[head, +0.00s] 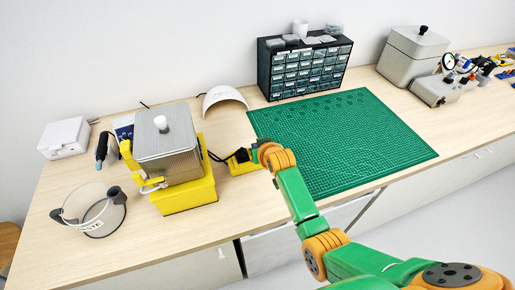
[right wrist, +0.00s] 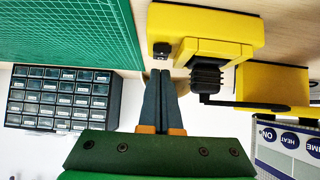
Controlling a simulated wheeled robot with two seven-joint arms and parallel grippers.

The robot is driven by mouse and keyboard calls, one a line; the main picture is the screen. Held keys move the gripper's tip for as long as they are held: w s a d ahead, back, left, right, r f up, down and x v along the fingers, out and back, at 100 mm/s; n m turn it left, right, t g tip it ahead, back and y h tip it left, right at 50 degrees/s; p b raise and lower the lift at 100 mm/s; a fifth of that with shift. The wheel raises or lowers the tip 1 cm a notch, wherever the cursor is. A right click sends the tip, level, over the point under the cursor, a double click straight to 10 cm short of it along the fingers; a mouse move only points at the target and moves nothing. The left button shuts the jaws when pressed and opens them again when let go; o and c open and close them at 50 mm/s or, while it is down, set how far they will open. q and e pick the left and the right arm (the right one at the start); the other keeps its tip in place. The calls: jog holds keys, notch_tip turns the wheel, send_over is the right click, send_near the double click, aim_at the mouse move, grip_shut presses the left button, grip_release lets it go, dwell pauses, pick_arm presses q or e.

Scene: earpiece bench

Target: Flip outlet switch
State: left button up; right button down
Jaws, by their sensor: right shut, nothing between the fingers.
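The yellow outlet box (head: 238,168) sits on the bench left of the green mat, partly hidden by my right arm in the head view. In the right wrist view, the yellow outlet box (right wrist: 205,20) has a small black switch (right wrist: 161,49) on its face and a black plug (right wrist: 206,76) beside it. My right gripper (right wrist: 160,72) is shut and empty. Its dark fingertips lie just short of the switch in the picture; I cannot tell whether they touch. In the head view my right gripper (head: 254,153) is at the box, its fingertips hard to make out. My left gripper is not in view.
A yellow-based machine with a metal tank (head: 168,150) stands left of the box. A green cutting mat (head: 340,140) lies right, with a drawer cabinet (head: 305,70) behind it. The front wood strip is clear.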

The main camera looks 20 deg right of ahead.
jog(key=shift+r+p, duration=0.3)
jog(key=r, duration=0.1)
jog(key=w+r+p, duration=0.1)
jog(key=shift+r, duration=0.4)
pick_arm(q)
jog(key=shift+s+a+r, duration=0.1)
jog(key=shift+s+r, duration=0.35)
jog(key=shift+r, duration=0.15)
pick_arm(e)
jog(key=w+r+v, duration=0.1)
jog(key=r+v, duration=0.1)
jog(key=v, duration=0.8)
jog(key=shift+r, duration=0.15)
